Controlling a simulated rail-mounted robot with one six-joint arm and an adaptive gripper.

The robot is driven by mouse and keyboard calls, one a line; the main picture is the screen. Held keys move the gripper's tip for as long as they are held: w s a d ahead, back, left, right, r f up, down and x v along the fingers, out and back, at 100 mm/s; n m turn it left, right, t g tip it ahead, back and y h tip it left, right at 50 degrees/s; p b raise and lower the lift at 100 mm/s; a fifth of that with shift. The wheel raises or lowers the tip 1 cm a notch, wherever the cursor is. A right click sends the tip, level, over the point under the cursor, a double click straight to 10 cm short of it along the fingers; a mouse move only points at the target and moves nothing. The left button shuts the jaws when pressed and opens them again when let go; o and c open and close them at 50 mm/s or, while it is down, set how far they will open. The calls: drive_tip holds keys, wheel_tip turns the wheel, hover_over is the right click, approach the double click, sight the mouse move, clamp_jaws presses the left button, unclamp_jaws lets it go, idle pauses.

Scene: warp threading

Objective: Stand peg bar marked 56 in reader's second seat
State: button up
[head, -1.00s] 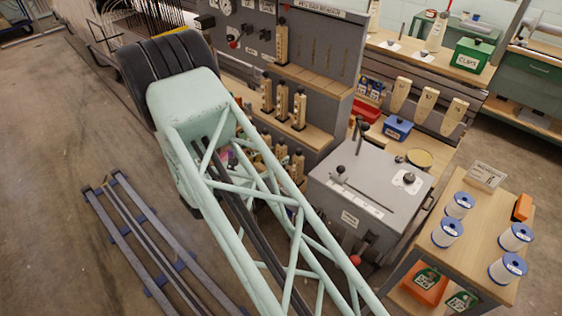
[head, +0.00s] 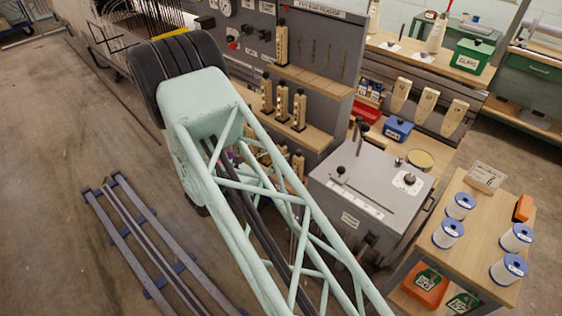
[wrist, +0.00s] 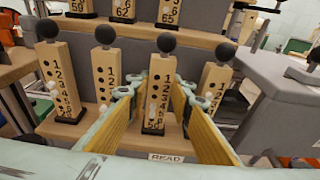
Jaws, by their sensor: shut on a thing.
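In the wrist view my gripper (wrist: 152,98) has its two yellow-padded fingers on either side of a pale wooden peg bar (wrist: 158,82) with a dark round knob. It is shut on this bar, which stands upright among other bars on the lower rack. The number at the bar's foot is too small to read. In the head view my arm hides the gripper. The peg bar reader (head: 325,48) is the grey upright panel at the top. One peg bar (head: 282,44) stands at the left of its ledge, and the ledge to the right looks empty.
Other peg bars stand close by on the lower rack, at left (wrist: 60,85) and right (wrist: 213,85). More bars stand on the shelf above (head: 299,108). A grey lever cabinet (head: 370,190) and a spool table (head: 478,225) are to the right.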

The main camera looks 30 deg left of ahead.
sight(279, 148)
drive_tip(key=shift+r, duration=0.2)
drive_tip(key=shift+r+p, duration=0.7)
drive_tip(key=shift+r, duration=1.15)
